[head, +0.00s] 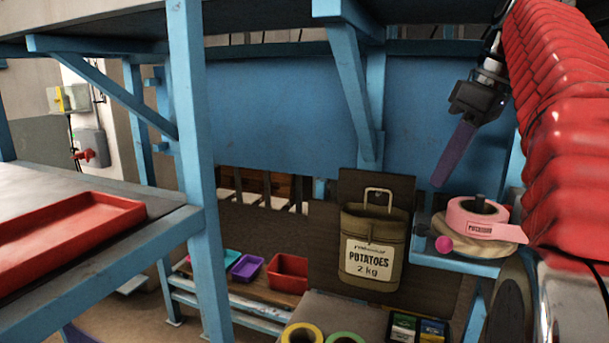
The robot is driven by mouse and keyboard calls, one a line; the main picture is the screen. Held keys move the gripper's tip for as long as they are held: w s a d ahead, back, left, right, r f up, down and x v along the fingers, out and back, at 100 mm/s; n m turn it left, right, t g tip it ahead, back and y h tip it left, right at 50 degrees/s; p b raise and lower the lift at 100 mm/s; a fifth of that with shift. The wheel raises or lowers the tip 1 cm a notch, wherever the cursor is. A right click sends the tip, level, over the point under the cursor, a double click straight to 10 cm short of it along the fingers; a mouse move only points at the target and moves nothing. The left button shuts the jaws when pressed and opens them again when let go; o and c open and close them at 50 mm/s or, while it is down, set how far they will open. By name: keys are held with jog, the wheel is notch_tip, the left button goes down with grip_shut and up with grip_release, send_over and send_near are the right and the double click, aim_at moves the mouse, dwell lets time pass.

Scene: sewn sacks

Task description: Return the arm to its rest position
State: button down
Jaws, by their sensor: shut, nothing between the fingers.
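My gripper (439,180) hangs at the upper right on the end of my red-sleeved arm. Its long purple fingers are shut and point down and slightly left, with nothing held. The fingertips are in front of the blue back panel, left of and above the pink tape roll. The arm comes in from the right edge and hides what is behind it.
A sack labelled "POTATOES 2 kg" (370,247) hangs on a dark board below and left of the gripper. A red tray (60,230) lies on the left bench. Blue posts (193,150) stand nearby.

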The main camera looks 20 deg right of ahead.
jog(key=s+a+f+m+t+h, duration=0.1)
jog(key=s+a+f+m, duration=0.1)
jog(key=a+f, duration=0.75)
jog(key=s+a+f+m+h, duration=0.1)
jog(key=s+a+f+m, duration=0.2)
jog(key=a+f, duration=0.65)
jog(key=s+a+f, duration=0.2)
jog(key=f, duration=0.4)
jog(key=s+a+f+t, duration=0.1)
jog(key=s+a+f, duration=0.1)
jog(key=f, duration=0.4)
jog(key=shift+s+f+m, duration=0.4)
jog(key=shift+s, duration=0.25)
jog(key=shift+d, duration=0.1)
